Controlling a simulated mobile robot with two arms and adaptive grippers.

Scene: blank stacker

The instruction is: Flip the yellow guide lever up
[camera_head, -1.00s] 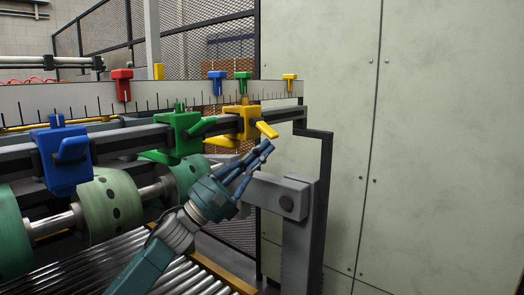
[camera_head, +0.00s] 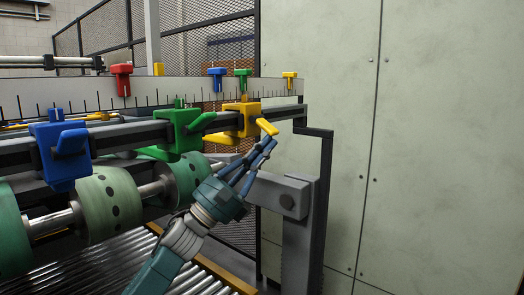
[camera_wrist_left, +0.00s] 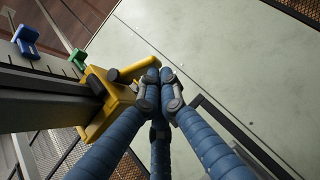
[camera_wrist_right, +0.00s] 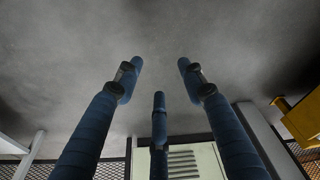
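The yellow guide (camera_head: 245,118) is clamped at the right end of the front rail. Its yellow lever (camera_head: 267,127) sticks out to the right and slants down. In the left wrist view the lever (camera_wrist_left: 133,70) reaches to the fingertips. My left gripper (camera_head: 268,145) is just below the lever's free end, its fingers pointing up. In the left wrist view its fingers (camera_wrist_left: 159,80) are drawn together, with the lever beside them, not between them. Whether they touch the lever I cannot tell. My right gripper (camera_wrist_right: 158,75) has its fingers spread and empty; it is outside the head view.
Green (camera_head: 181,130) and blue (camera_head: 63,153) guides with levers sit further left on the rail (camera_head: 118,140). Green rollers (camera_head: 108,202) lie below it. A grey post (camera_head: 302,225) stands right of my left gripper. A pale wall panel (camera_head: 435,140) fills the right.

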